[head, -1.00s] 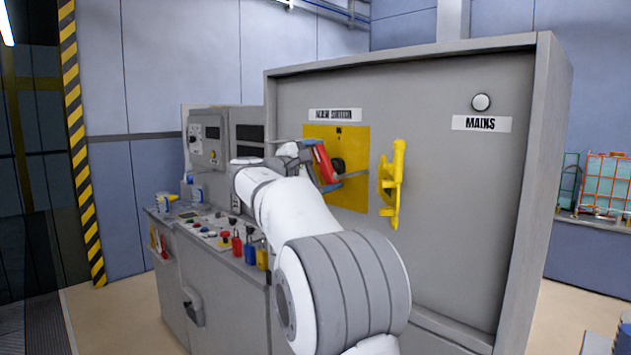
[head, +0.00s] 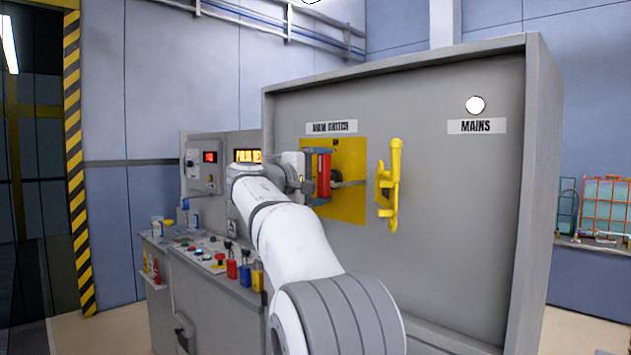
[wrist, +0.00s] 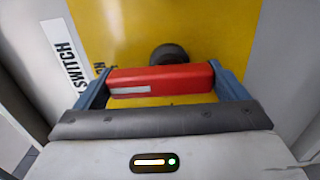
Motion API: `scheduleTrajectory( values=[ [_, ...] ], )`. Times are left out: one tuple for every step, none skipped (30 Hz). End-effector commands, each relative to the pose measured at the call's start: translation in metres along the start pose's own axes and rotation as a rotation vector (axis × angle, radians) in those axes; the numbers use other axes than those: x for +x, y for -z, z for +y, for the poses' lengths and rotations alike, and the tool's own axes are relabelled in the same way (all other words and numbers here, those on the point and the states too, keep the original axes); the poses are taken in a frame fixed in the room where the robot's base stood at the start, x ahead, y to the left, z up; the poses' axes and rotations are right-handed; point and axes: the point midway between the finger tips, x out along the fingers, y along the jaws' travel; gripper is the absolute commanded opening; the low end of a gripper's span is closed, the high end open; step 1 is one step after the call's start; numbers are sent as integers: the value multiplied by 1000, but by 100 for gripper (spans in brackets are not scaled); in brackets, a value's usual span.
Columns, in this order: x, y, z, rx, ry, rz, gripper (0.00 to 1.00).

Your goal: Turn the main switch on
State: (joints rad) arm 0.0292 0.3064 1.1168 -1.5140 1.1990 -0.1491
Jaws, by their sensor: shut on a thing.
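The main switch's red handle (head: 323,175) stands about upright in front of its yellow plate (head: 352,205), under the main switch label (head: 331,127). My gripper (head: 322,176) is at the handle, at the end of my white arm. In the wrist view the red handle (wrist: 160,80) lies between the two blue fingers of my gripper (wrist: 165,88), which is shut on it. A dark round hub (wrist: 168,54) shows behind the handle. The round MAINS lamp (head: 475,105) glows white.
A yellow handle (head: 390,185) sticks out of the grey cabinet (head: 450,200) just right of the plate. A console (head: 205,255) with several buttons and levers stands at left, its displays (head: 248,156) lit. Striped post (head: 76,160) at far left.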

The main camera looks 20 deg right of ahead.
Motion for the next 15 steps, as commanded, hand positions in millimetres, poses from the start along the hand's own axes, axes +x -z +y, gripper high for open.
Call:
scheduleTrajectory(
  values=[
    [2, -3, -2, 5, 3, -11, 70],
    [2, -3, -2, 6, 3, -10, 70],
    [2, -3, -2, 7, 3, -10, 70],
    [2, -3, -2, 8, 3, -10, 70],
    [2, -3, -2, 8, 3, -10, 70],
    [2, -3, -2, 8, 4, -10, 70],
    [2, -3, -2, 8, 4, -10, 70],
    [2, -3, -2, 8, 4, -10, 70],
    [2, -3, -2, 8, 4, -9, 70],
    [2, -3, -2, 8, 4, -9, 70],
    [2, -3, -2, 8, 4, -9, 70],
    [2, -2, -2, 8, 4, -9, 94],
    [2, -2, -2, 7, 4, -9, 96],
    [2, -2, -2, 7, 4, -9, 98],
    [2, -2, -2, 7, 3, -7, 100]
  ],
)
